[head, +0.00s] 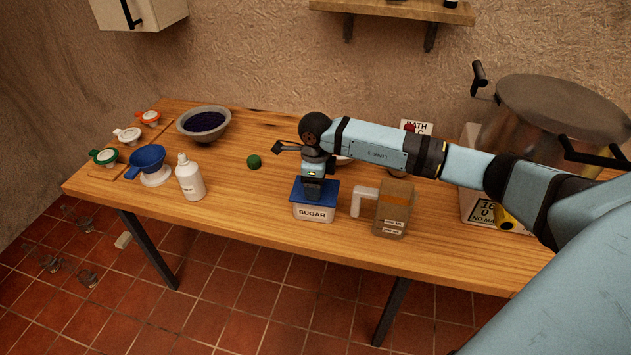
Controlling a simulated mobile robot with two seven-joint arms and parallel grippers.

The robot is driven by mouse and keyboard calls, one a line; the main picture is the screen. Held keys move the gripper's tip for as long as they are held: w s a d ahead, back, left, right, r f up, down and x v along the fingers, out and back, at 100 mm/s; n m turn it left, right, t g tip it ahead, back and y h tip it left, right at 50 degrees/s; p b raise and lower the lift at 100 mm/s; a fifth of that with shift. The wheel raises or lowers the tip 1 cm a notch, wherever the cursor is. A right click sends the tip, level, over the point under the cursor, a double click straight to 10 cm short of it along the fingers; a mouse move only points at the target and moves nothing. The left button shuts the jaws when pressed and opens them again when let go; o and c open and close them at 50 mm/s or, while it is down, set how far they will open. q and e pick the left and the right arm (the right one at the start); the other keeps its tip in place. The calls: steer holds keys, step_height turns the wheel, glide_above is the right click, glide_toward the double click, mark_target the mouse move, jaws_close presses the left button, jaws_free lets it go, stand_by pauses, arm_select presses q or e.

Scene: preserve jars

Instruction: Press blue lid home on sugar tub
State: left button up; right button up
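The white sugar tub (314,214) stands upright on the wooden table near its front edge, its SUGAR label facing me. The blue lid (328,201) lies over the top of the tub. I cannot tell whether it is fully seated. My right gripper (312,196) points straight down onto the lid, its fingertips at or very near the lid's top. The fingers look close together, but whether they are shut is unclear. My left gripper is not in view.
A brown jar (392,212) and a white block-like handle (362,201) stand just right of the tub. A white bottle (190,178), blue funnel (147,158), grey bowl (204,123) and green cap (254,162) are to the left. A large pot (560,110) stands back right.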

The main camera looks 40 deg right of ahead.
steer(key=shift+r, duration=0.1)
step_height(320, 180, up, 14)
steer(key=b, duration=0.2)
stand_by(0.3)
steer(key=shift+f, duration=0.2)
stand_by(0.3)
